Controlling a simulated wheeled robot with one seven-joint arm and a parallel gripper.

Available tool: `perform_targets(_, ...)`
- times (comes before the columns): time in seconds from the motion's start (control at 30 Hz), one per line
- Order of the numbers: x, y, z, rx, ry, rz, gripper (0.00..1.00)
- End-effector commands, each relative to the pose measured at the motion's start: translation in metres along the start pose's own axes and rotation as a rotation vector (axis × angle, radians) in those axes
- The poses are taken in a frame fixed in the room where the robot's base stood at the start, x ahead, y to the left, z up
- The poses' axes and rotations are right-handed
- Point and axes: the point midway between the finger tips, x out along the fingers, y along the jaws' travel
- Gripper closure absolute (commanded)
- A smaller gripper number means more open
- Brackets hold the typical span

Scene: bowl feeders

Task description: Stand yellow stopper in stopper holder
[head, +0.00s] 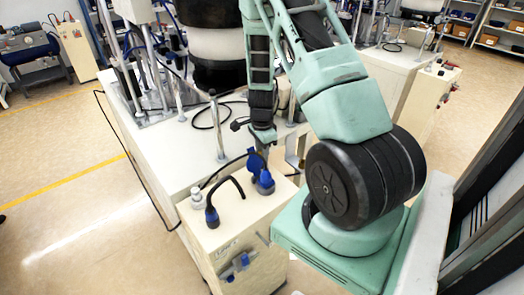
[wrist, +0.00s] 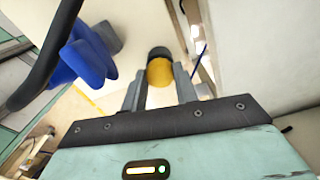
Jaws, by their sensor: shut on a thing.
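In the wrist view, my gripper (wrist: 161,80) is shut on the yellow stopper (wrist: 160,71), which sits between the two grey fingers. The stopper's far end is dark, and its near part is round and yellow. In the head view, my gripper's fingers are small and partly hidden behind a blue connector, above the cream cabinet top. I cannot make out the yellow stopper in the head view. I cannot pick out a stopper holder for certain in either view.
Blue plugs with a black hose (head: 230,182) stand on the cream cabinet (head: 233,230); a blue part (wrist: 88,58) is close on the left in the wrist view. A metal post (head: 217,125) rises from the white machine top (head: 165,145) behind. Open floor lies at left.

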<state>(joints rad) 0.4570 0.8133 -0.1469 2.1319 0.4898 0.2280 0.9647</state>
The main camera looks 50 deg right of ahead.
Motion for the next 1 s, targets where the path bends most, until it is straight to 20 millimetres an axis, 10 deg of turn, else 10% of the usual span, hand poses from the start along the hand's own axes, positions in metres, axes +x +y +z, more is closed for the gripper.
perform_targets(0.33,0.0021,-0.0002,0.0,0.0,0.0,0.0,0.98)
perform_targets(0.37,0.0021,-0.0001,0.0,0.0,0.0,0.0,0.65)
perform_targets(0.43,0.002,-0.0001,0.0,0.0,0.0,0.0,0.46)
perform_targets(1.0,0.0009,-0.0001,0.0,0.0,0.0,0.0,0.36)
